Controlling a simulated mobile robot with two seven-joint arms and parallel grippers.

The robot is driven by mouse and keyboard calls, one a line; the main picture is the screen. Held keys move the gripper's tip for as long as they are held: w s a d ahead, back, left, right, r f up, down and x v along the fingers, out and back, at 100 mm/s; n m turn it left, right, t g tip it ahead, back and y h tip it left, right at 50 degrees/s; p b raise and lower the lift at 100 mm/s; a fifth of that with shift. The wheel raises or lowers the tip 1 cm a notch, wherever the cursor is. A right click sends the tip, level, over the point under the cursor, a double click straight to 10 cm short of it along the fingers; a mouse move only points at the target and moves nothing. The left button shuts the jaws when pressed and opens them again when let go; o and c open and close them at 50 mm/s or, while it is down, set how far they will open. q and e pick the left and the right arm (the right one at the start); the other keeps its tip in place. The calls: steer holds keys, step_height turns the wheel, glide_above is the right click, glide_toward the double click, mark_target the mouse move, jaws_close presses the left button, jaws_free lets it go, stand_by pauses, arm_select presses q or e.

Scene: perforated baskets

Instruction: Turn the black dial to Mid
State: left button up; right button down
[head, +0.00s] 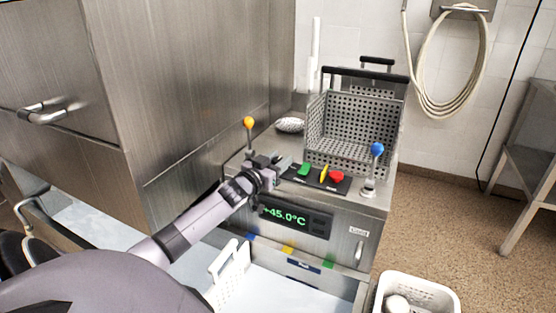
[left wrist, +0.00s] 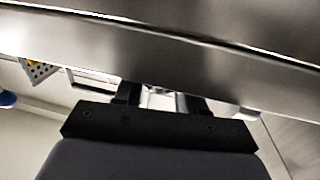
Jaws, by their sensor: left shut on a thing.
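My left gripper (head: 279,162) is at the left end of the dark control panel (head: 310,180) on top of the steel machine. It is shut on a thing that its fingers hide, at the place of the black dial. The dial's pointer and marks cannot be made out. In the left wrist view the two dark fingers of the gripper (left wrist: 158,98) stand apart under a steel surface, and what is between them is unclear. My right gripper is not in view.
Green (head: 304,169), yellow (head: 324,172) and red (head: 337,177) controls sit beside the gripper. An orange-knobbed lever (head: 248,122) and a blue-knobbed lever (head: 377,149) flank the panel. A perforated basket (head: 340,118) stands behind. A display (head: 290,217) is in front.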

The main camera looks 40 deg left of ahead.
mark_target(275, 163)
arm_select(q)
steer(key=o, duration=0.9)
steer(key=shift+o, duration=0.2)
steer(key=shift+s, duration=0.1)
steer(key=shift+s+d+p, duration=0.15)
steer(key=shift+s+d, duration=0.05)
steer(key=shift+s, duration=0.95)
steer(key=shift+s+d+p, duration=0.15)
steer(key=shift+s+p, duration=0.05)
steer(key=shift+s, duration=0.95)
steer(key=shift+s+d+p, duration=0.15)
steer(key=shift+s+d, duration=0.05)
steer(key=shift+s, duration=0.95)
